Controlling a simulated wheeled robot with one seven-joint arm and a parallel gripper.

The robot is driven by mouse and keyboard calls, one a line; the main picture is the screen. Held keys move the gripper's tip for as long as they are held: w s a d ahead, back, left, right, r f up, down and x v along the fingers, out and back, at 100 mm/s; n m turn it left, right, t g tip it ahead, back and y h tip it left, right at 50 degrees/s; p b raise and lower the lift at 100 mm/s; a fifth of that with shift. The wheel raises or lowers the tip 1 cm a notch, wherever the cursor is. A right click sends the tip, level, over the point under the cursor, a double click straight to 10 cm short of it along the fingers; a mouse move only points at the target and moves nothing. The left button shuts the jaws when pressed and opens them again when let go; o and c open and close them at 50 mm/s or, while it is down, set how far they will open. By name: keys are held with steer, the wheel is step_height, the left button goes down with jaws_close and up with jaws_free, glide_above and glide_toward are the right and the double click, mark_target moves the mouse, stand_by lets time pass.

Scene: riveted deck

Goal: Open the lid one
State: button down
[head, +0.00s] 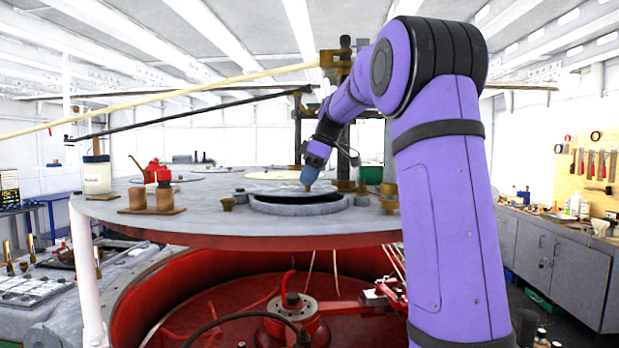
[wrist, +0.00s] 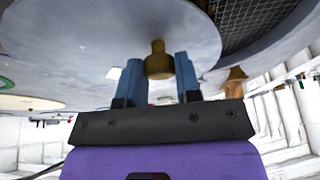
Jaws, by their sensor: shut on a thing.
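The lid (head: 272,188) is a grey round disc with a brass knob (wrist: 158,62) on it. In the head view it sits over the round raised rim (head: 268,207) on the large table-like deck. A dark gap shows between the lid and the front of the rim. My gripper (head: 309,179) reaches down to the lid from behind the right side. In the wrist view my gripper (wrist: 160,72) has its two blue fingers on either side of the knob, shut on it. Dark mesh (wrist: 252,22) shows beside the lid's edge in the wrist view.
Brass fittings (head: 228,202) stand around the rim. A wooden block set (head: 150,200), a white jar (head: 97,175) and a red can (head: 152,172) are on the deck's left. A green container (head: 371,174) stands behind my gripper. Long poles cross above the deck.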

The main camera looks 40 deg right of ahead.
steer(key=c, duration=0.8)
jaws_free()
